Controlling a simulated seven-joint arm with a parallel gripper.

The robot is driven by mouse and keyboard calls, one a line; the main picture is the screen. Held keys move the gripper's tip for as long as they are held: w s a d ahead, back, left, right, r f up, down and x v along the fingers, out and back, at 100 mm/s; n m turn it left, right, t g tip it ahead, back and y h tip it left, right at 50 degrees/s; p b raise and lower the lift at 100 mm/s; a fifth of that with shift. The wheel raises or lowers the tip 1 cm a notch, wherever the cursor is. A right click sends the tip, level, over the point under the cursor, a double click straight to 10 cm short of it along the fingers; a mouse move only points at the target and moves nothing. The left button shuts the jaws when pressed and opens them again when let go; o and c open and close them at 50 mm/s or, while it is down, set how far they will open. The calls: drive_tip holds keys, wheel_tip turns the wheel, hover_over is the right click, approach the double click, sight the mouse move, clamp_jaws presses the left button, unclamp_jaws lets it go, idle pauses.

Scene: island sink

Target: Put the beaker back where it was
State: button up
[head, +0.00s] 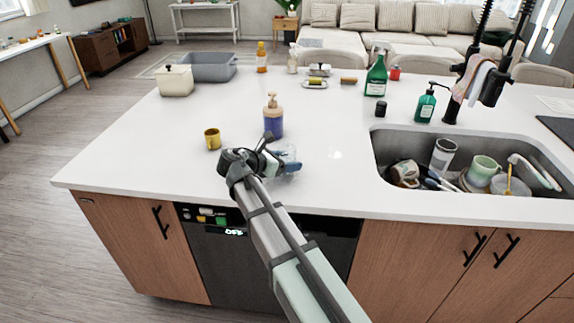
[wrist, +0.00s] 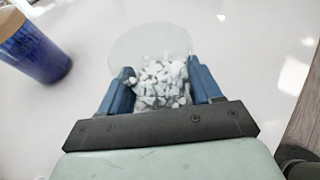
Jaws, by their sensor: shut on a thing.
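My gripper (head: 288,164) is over the white island top, near its front edge. In the wrist view its blue fingers (wrist: 160,88) are shut on a clear beaker (wrist: 150,45). The beaker holds white and pale grey pebble-like pieces. In the head view the beaker (head: 290,153) shows only as a faint clear shape, partly hidden by the gripper. I cannot tell whether its base touches the counter.
The sink (head: 385,158) with dishes lies to the right. The counter (head: 335,118) between pump bottle and sink is clear.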

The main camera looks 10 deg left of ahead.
drive_tip(key=shift+f, duration=0.7)
drive_tip(key=shift+f, duration=0.1)
drive_tip(key=o, duration=1.2)
drive_tip(key=v, duration=1.2)
